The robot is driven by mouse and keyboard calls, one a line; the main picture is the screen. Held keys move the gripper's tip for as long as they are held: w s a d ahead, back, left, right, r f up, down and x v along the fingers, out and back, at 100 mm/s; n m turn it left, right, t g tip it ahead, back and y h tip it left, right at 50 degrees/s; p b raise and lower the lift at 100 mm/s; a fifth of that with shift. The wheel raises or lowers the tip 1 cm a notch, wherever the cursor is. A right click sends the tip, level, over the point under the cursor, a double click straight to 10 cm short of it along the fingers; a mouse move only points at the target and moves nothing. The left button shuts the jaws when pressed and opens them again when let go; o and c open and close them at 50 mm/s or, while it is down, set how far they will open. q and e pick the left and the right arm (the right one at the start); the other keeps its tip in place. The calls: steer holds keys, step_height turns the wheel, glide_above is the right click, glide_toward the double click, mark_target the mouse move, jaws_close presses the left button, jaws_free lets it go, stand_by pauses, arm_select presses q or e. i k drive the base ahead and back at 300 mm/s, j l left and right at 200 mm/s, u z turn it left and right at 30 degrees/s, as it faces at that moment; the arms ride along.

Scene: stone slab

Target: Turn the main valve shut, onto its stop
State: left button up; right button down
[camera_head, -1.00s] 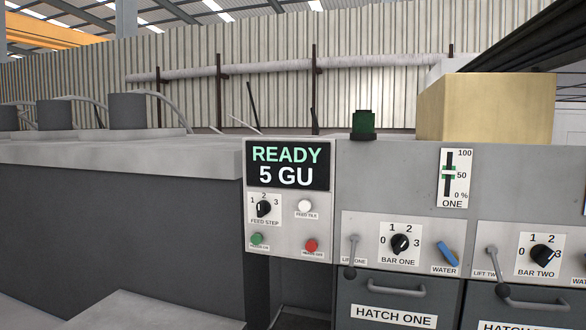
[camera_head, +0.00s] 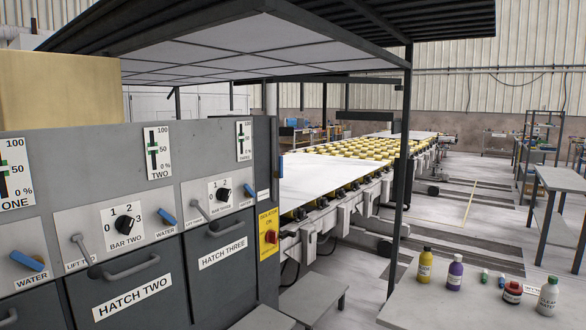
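No valve labelled as the main valve can be made out in the head view. Blue levers stand on the grey control cabinet (camera_head: 95,205): a water lever (camera_head: 27,261) at the far left, another water lever (camera_head: 167,216) beside the bar two knob (camera_head: 124,224), and a third blue lever (camera_head: 249,190) near hatch three (camera_head: 222,253). A red knob (camera_head: 271,237) sits on a yellow isolator plate (camera_head: 268,228) at the cabinet's right end. Neither of my grippers is in view.
A conveyor line (camera_head: 345,165) with a white slab and yellow pads runs back under a dark canopy (camera_head: 270,40). A low grey step (camera_head: 305,300) stands by the cabinet. A table (camera_head: 440,305) with several bottles is at front right. Open floor (camera_head: 450,220) lies beyond.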

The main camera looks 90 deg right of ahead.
mark_target(277, 174)
steer(key=z, duration=2.7)
steer(key=i+l, duration=0.35)
